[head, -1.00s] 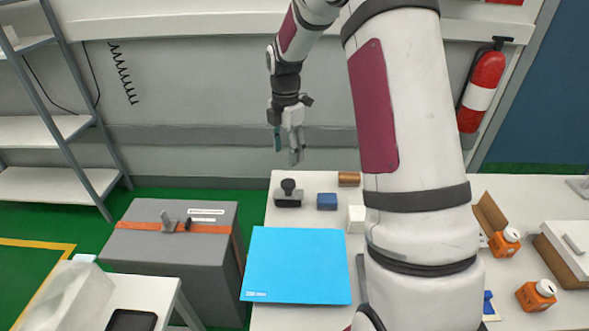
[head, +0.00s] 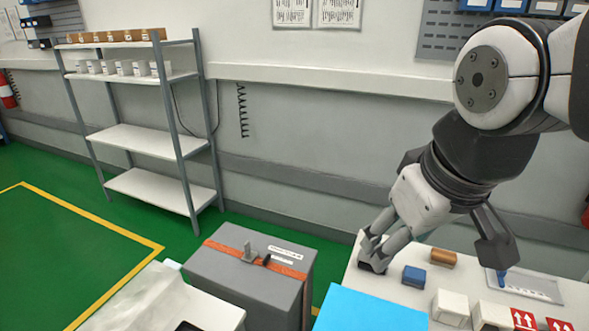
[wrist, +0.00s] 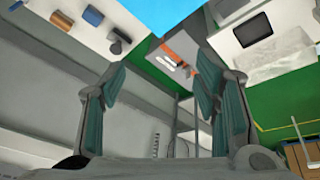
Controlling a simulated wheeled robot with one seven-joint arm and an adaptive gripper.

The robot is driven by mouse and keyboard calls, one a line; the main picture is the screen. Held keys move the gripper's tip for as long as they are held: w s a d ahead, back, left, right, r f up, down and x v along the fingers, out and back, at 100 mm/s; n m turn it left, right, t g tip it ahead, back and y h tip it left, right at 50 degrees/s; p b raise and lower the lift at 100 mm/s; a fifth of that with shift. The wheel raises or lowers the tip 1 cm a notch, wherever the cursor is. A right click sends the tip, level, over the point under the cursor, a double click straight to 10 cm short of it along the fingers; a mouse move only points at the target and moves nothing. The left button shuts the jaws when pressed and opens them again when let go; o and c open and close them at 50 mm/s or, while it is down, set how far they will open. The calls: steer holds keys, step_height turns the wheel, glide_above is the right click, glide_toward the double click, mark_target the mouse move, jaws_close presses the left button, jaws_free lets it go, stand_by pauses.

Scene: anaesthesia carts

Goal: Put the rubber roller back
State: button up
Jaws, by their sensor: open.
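My gripper (head: 435,254) is open, with its fingers spread wide. It also shows in the wrist view (wrist: 161,88), where nothing is between the teal pads. In the head view it overlaps the back of the white table (head: 397,292). I cannot pick out the rubber roller for certain. A small brown block or cylinder (head: 443,257) and a blue block (head: 413,277) lie on the table. A black knobbed object (wrist: 119,41) is beside them in the wrist view; in the head view a finger seems to cover it.
A grey case (head: 246,285) with an orange strap stands left of the table. White boxes (head: 451,306) stand at right. A shelf rack (head: 150,140) stands against the wall; green floor is free at left.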

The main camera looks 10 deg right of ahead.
steer(key=shift+s+a+f+m+t, duration=0.2)
steer(key=shift+s+m, duration=0.35)
steer(key=shift+s, duration=0.3)
steer(key=shift+s+a+f+m+t, duration=0.1)
steer(key=shift+s+a+f+m, duration=0.1)
steer(key=shift+s+m, duration=0.5)
steer(key=shift+s, duration=0.1)
